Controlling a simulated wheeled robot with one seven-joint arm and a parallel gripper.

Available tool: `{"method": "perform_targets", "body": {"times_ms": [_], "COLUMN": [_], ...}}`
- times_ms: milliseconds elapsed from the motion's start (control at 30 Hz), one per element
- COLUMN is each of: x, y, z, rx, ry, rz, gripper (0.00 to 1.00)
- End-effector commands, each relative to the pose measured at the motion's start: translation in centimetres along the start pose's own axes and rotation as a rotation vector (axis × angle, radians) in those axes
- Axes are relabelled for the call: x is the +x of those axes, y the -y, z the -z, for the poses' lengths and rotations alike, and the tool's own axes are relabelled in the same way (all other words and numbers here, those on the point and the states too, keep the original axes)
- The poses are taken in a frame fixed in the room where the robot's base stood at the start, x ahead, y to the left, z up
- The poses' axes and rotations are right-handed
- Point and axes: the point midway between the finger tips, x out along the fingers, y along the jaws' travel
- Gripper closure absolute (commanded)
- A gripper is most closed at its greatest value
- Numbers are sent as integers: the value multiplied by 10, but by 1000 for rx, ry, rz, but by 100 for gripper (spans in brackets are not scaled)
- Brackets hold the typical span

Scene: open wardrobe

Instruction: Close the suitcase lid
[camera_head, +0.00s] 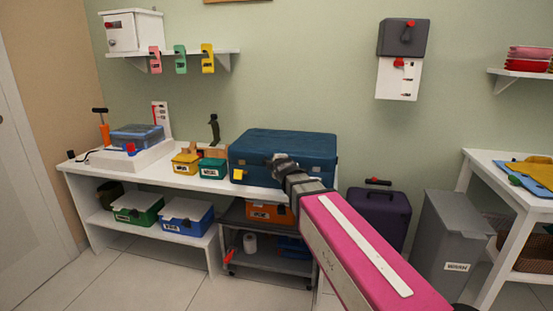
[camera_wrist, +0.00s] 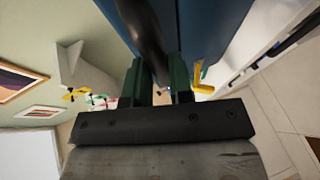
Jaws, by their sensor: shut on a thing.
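The blue suitcase (camera_head: 262,150) lies on the white bench, its lid down or nearly down; I cannot tell whether a thin gap remains at the seam. My gripper (camera_head: 279,160) is at the upper front of the suitcase, and its dark wrist hides part of that face. In the wrist view my gripper (camera_wrist: 160,83) has its two dark green fingers close together on a dark bar that looks like the suitcase handle (camera_wrist: 146,32). Blue suitcase surface (camera_wrist: 215,28) fills the area beyond the fingers. A yellow latch (camera_wrist: 204,77) shows beside them.
Small yellow (camera_head: 186,163) and green (camera_head: 213,168) boxes stand left of the suitcase. A blue case (camera_head: 137,135) on a white block is farther left. A cart with an orange box (camera_head: 269,213) is below. A purple suitcase (camera_head: 380,215) and grey bin (camera_head: 452,240) stand right.

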Motion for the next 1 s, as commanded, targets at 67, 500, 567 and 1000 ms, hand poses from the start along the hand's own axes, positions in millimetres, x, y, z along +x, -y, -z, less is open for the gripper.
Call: {"method": "perform_targets", "body": {"times_ms": [67,500,567,1000], "x": [2,4,4,3], "y": [12,20,20,17], "z": [-1,-2,-2,-2], "rx": [9,14,14,10], "ry": [8,7,7,8], "rz": [27,32,32,29], "gripper": [100,100,100,53]}}
